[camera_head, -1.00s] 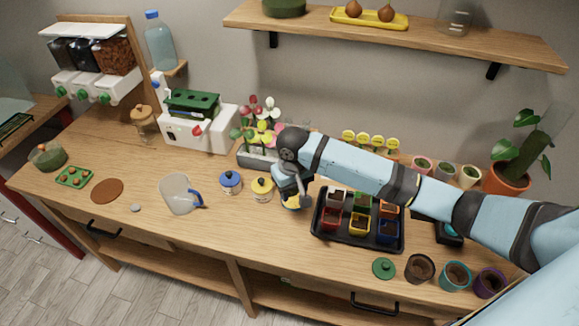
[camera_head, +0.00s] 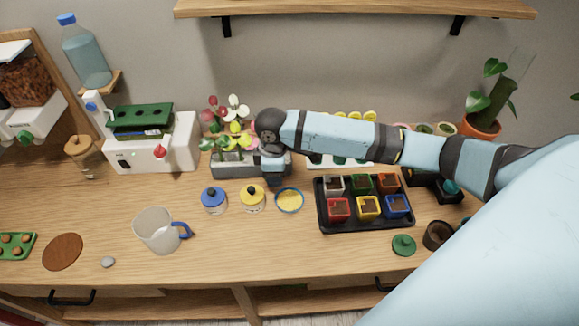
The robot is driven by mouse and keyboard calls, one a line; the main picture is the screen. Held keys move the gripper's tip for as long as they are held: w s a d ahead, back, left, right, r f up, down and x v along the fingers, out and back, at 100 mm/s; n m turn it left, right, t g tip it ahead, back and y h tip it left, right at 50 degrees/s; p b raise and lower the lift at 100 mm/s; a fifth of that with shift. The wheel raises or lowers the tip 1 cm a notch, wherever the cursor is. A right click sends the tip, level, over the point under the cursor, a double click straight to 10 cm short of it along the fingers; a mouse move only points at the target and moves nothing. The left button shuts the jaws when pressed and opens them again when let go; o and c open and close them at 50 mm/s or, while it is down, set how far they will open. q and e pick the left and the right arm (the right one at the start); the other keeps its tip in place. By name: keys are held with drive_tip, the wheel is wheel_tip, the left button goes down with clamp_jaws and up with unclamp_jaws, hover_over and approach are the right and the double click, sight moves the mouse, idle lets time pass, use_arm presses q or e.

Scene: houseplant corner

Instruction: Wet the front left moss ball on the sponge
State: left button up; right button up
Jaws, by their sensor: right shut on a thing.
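A yellow round sponge (camera_head: 289,201) lies in a blue-rimmed dish on the wooden bench, right of the yellow-lidded jar. Its visible top looks bare. My right gripper (camera_head: 273,181) hangs just behind and left of the dish, in front of the flower planter. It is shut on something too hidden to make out. A green tray (camera_head: 34,240) with several brown balls (camera_head: 26,239) is at the far left, partly cut off by the picture's edge. I cannot tell whether these are the moss balls. My left gripper is out of view.
A blue-lidded jar (camera_head: 213,200) and a yellow-lidded jar (camera_head: 252,198) stand left of the dish. A clear jug (camera_head: 157,231) is further left. A black tray (camera_head: 322,213) of coloured pots is to the right. The bench front is clear below the dish.

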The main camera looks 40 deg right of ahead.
sight(291, 198)
drive_tip(key=d+n, duration=0.1)
drive_tip(key=n, duration=0.2)
drive_tip(key=s+d+f+n+b, duration=0.1)
drive_tip(key=n, duration=0.2)
drive_tip(key=s+d+f+n+b, duration=0.1)
drive_tip(key=n, duration=0.2)
drive_tip(key=shift+s+d+f+n, duration=0.1)
drive_tip(key=shift+s+d+n, duration=0.05)
drive_tip(key=shift+d+n, duration=0.2)
drive_tip(key=shift+f+b, duration=0.5)
drive_tip(key=shift+b, duration=0.4)
wheel_tip(291, 198, down, 5)
drive_tip(key=b, duration=0.6)
drive_tip(key=shift+r, duration=0.2)
drive_tip(key=shift+f+b, duration=0.15)
drive_tip(key=shift+b, duration=0.15)
drive_tip(key=shift+f, duration=0.55)
